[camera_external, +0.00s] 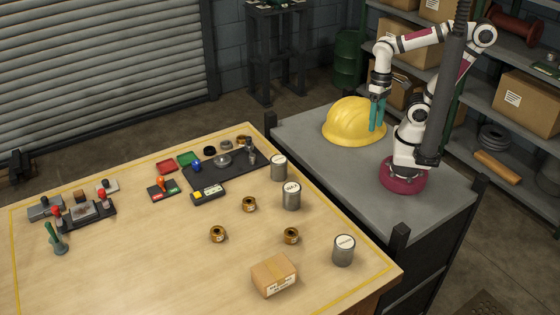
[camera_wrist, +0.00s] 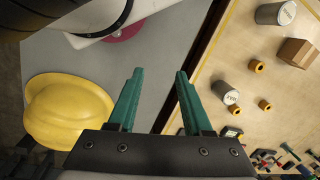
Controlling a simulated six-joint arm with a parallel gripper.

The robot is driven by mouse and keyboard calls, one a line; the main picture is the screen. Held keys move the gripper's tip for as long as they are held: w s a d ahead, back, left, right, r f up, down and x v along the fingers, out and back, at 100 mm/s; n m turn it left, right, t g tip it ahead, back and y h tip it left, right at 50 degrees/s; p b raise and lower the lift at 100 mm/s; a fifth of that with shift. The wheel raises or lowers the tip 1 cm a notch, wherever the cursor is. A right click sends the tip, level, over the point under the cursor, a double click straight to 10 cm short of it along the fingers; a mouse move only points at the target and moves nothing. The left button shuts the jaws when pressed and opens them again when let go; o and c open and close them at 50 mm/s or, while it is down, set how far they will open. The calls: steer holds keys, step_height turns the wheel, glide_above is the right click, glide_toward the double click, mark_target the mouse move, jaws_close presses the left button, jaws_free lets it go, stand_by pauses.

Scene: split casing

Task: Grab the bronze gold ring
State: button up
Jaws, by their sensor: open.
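Several bronze-gold rings lie on the wooden table: one (camera_external: 217,234) at the left, one (camera_external: 249,204) farther back and one (camera_external: 291,236) at the right. A similar ring (camera_external: 243,141) is at the back edge of the black mat. Rings also show at the right of the wrist view (camera_wrist: 256,66), (camera_wrist: 265,105). I cannot tell which one the task means. My gripper (camera_external: 377,112) has teal fingers pointing down, beside the yellow helmet and far from the rings. In the wrist view my gripper (camera_wrist: 158,73) is open and empty.
The yellow helmet (camera_external: 352,120) sits on the grey bench close to my fingers. Grey cans (camera_external: 291,196), (camera_external: 343,250), (camera_external: 279,168) and a cardboard box (camera_external: 274,277) stand near the rings. The black mat (camera_external: 222,178) holds small parts. The table's middle left is clear.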

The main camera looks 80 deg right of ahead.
steer(key=shift+o, duration=0.2)
steer(key=o, duration=0.3)
steer(key=w+d+f+n+t+h, duration=0.1)
steer(key=w+d+f+n+t, duration=0.15)
steer(key=w+d, duration=0.55)
steer(key=w+d+f+n+t+h, duration=0.1)
steer(key=w+d+f+t, duration=0.25)
steer(key=w, duration=0.85)
steer(key=w+d+f+n+t+h, duration=0.1)
steer(key=w+d+f+n+t, duration=0.2)
steer(key=w+d, duration=0.5)
steer(key=w+a+f+t+y, duration=0.1)
steer(key=w+a+f, duration=0.1)
steer(key=w+f, duration=0.2)
steer(key=w+a+f+n+t+y, duration=0.1)
steer(key=w+a+f, duration=0.1)
steer(key=w+f, duration=0.3)
steer(key=w+a+f+t+y, duration=0.1)
steer(key=w+f, duration=0.3)
steer(key=w, duration=0.5)
steer(key=shift+w+a+f+y, duration=0.15)
steer(key=shift+w+a+y, duration=0.2)
steer(key=shift+a, duration=0.3)
